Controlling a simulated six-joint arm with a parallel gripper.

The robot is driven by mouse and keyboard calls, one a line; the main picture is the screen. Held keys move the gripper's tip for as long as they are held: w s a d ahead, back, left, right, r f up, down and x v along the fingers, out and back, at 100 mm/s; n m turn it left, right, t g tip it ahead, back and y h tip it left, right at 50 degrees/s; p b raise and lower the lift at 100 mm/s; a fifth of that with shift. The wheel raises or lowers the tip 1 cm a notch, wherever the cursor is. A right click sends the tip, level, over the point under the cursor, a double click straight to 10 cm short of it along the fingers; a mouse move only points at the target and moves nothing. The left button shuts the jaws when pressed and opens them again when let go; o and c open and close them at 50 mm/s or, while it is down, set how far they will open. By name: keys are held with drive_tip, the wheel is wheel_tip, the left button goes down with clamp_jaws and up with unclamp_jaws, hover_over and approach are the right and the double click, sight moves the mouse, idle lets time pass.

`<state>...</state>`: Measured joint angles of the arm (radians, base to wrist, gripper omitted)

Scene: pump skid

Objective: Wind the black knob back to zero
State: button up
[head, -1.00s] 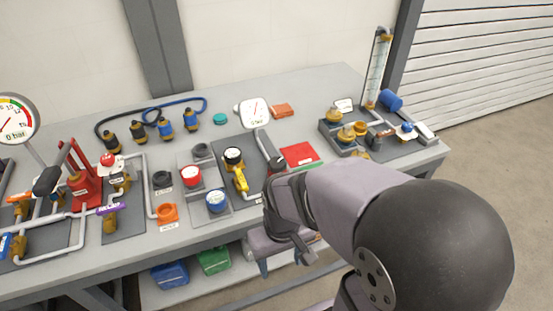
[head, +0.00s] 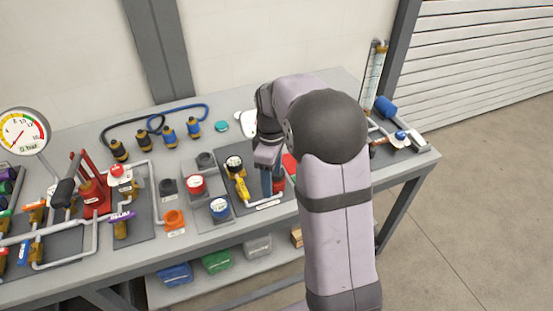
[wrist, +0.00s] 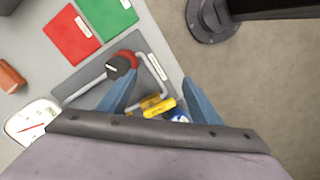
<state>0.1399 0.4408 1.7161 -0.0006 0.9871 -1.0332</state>
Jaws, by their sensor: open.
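The black knob (wrist: 119,66) shows in the wrist view with a pale mark on its face, on a round red base (wrist: 131,57). It sits just beyond the tip of the left finger, off to the left of the gap between the fingers. My gripper (wrist: 159,82) is open with nothing between its two blue fingers. In the head view my gripper (head: 272,188) points down over the right part of the grey plate, and my arm hides most of the knob there. The white dial gauge (wrist: 33,121) with a red needle is at the left in the wrist view.
A yellow-handled valve (wrist: 159,108) and a pale pipe share the knob's plate. Red (wrist: 72,35) and green (wrist: 107,14) flat pieces lie beside it. The floor is beyond the bench edge.

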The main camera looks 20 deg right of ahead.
drive_tip(key=w+d+n, duration=0.1)
drive_tip(key=w, duration=0.1)
drive_tip(key=w+d+r+n+p, duration=0.1)
drive_tip(key=w+n, duration=0.1)
drive_tip(key=w+d+n+p, duration=0.1)
drive_tip(key=w+d, duration=0.1)
drive_tip(key=w, duration=0.1)
drive_tip(key=shift+d+r+n, duration=0.1)
drive_tip(key=shift+r+n, duration=0.3)
drive_tip(key=shift+f+p, duration=1.6)
drive_tip(key=shift+f, duration=2.05)
drive_tip(key=c, duration=1)
